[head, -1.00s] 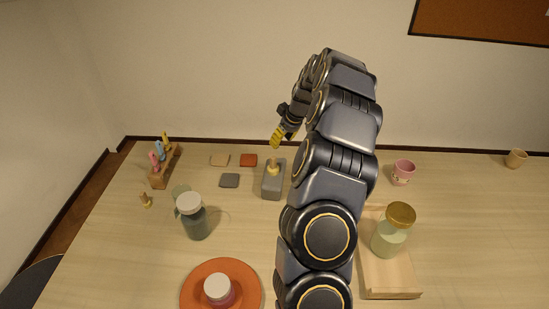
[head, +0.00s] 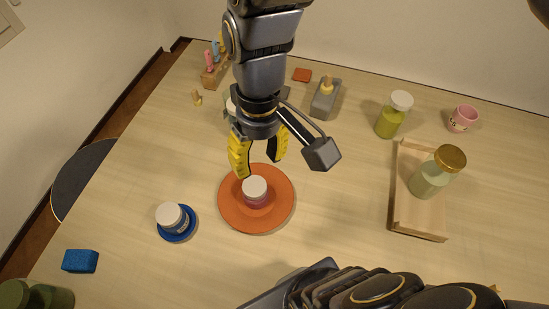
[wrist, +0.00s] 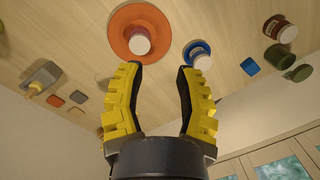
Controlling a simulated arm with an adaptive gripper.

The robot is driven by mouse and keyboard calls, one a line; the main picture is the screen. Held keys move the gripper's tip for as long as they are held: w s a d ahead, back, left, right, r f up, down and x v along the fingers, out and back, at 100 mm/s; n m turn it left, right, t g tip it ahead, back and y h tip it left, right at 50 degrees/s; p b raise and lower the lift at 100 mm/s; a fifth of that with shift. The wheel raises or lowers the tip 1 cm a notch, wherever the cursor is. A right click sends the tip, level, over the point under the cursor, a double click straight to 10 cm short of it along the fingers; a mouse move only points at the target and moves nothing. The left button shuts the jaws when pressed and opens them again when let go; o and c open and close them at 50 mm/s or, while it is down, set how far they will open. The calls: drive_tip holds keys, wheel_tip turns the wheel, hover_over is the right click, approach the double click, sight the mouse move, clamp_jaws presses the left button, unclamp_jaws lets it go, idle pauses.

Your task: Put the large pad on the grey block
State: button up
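The grey block (head: 318,104) stands at the back of the table with a small wooden-knobbed piece (head: 327,88) on it; the block also shows in the wrist view (wrist: 43,74). A large orange round disc (head: 232,212) bears a white-lidded pink jar (head: 255,190). A smaller blue disc (head: 181,237) bears a white-lidded jar (head: 171,216). My gripper (head: 259,160) is open and empty, fingers pointing down above the far side of the orange disc. In the wrist view my gripper (wrist: 158,72) shows a clear gap between its yellow fingers.
A red-orange square (head: 302,75) lies by the block. A yellow-green jar (head: 388,124), pink cup (head: 462,119) and wooden tray (head: 405,190) with a gold-lidded jar (head: 430,178) stand right. A blue sponge (head: 80,261) lies front left. Table between disc and tray is clear.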

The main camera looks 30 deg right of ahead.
drive_tip(key=s+f+m+g+h, duration=0.1)
drive_tip(key=s, duration=0.7)
drive_tip(key=shift+a, duration=0.15)
drive_tip(key=shift+s, duration=0.1)
idle(0.5)
